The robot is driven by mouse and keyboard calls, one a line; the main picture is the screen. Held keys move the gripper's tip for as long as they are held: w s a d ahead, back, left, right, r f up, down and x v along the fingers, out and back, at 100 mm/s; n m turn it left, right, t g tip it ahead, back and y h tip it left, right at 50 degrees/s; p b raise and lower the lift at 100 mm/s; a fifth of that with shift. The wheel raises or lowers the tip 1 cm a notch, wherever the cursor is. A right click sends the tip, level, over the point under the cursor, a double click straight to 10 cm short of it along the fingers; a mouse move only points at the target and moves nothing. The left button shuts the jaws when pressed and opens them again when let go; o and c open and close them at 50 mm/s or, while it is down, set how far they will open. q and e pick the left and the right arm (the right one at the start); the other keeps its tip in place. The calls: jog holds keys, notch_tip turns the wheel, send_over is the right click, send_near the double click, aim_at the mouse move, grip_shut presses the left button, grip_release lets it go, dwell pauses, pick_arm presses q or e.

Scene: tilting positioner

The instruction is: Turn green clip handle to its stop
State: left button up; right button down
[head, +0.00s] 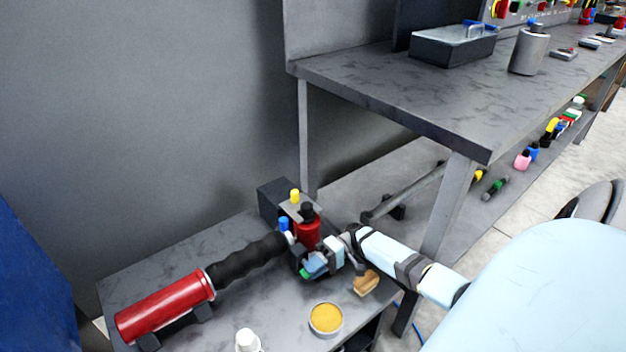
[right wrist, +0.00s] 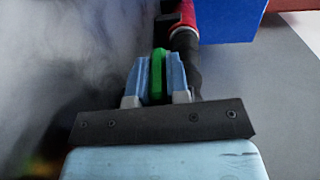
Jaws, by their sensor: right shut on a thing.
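The green clip handle (right wrist: 158,72) stands between the two blue fingers of my right gripper (right wrist: 156,80) in the right wrist view. The fingers are shut on it from both sides. In the head view my right gripper (head: 313,267) reaches in from the right, low over the small table beside the red-and-black fixture (head: 308,232). Only a small green bit of the handle (head: 305,273) shows there, and the fingers cover the rest. How far the handle is turned cannot be told. My left gripper is not in view.
A red cylinder (head: 165,307) with a black ribbed hose (head: 245,261) lies left of the gripper. A yellow-topped tin (head: 326,319), a white bottle (head: 247,341) and a tan block (head: 367,282) stand close by. The grey workbench (head: 400,90) rises behind on the right.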

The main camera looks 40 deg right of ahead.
jog(key=c, duration=1.1)
grip_release()
jog(key=d, duration=0.3)
jog(key=d+r, duration=0.1)
jog(key=d, duration=0.3)
jog(key=s+d+p, duration=0.1)
jog(key=d, duration=0.2)
jog(key=shift+d+r, duration=0.15)
jog(key=shift+d, duration=0.05)
jog(key=shift+s+d, duration=0.15)
jog(key=shift+d, duration=0.6)
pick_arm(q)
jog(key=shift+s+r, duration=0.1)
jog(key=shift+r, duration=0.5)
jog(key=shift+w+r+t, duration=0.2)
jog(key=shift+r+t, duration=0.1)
